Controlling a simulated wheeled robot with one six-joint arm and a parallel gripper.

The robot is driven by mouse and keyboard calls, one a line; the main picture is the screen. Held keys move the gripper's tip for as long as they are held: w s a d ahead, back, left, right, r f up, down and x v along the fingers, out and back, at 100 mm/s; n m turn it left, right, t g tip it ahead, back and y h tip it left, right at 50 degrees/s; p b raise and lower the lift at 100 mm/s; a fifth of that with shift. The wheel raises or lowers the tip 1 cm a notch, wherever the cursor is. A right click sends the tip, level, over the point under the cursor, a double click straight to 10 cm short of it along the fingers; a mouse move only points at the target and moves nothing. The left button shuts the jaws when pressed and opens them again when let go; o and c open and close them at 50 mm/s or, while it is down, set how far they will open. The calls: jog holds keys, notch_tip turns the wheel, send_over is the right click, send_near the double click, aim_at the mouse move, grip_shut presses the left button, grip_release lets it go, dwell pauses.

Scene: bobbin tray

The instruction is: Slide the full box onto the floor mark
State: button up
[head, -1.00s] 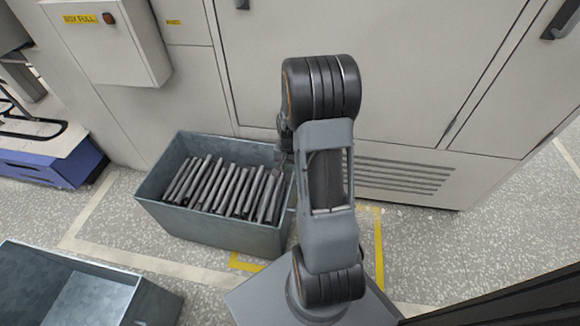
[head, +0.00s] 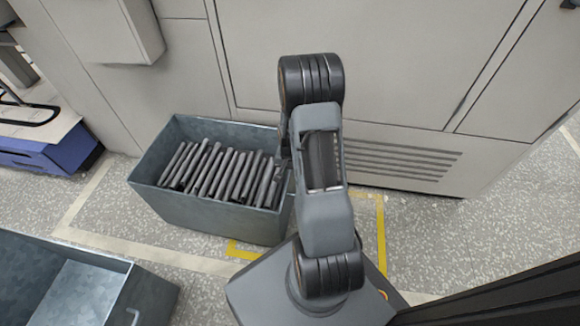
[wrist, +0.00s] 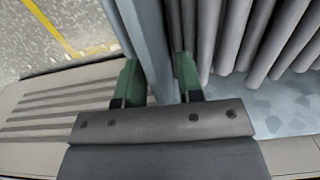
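The full box (head: 205,213), a grey metal bin packed with dark rods (head: 222,172), stands on the floor against the machine front. Its right end overlaps the left part of the yellow floor mark (head: 381,235), which is partly hidden by the box and my arm. My gripper (head: 285,152) is at the box's right end wall, mostly hidden in the head view. In the wrist view my gripper (wrist: 161,85) has one green finger on each side of the box wall (wrist: 146,35), with the rods on the right, and appears shut on it.
An empty grey metal box (head: 45,290) stands at the lower left. A pale floor line (head: 150,260) runs between the two boxes. The vented machine cabinet (head: 400,160) closes off the back. A blue-based cart (head: 50,158) is at the left. Speckled floor right of the mark is clear.

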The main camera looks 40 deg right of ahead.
jog(key=shift+f, duration=0.65)
grip_shut()
dwell(1.2)
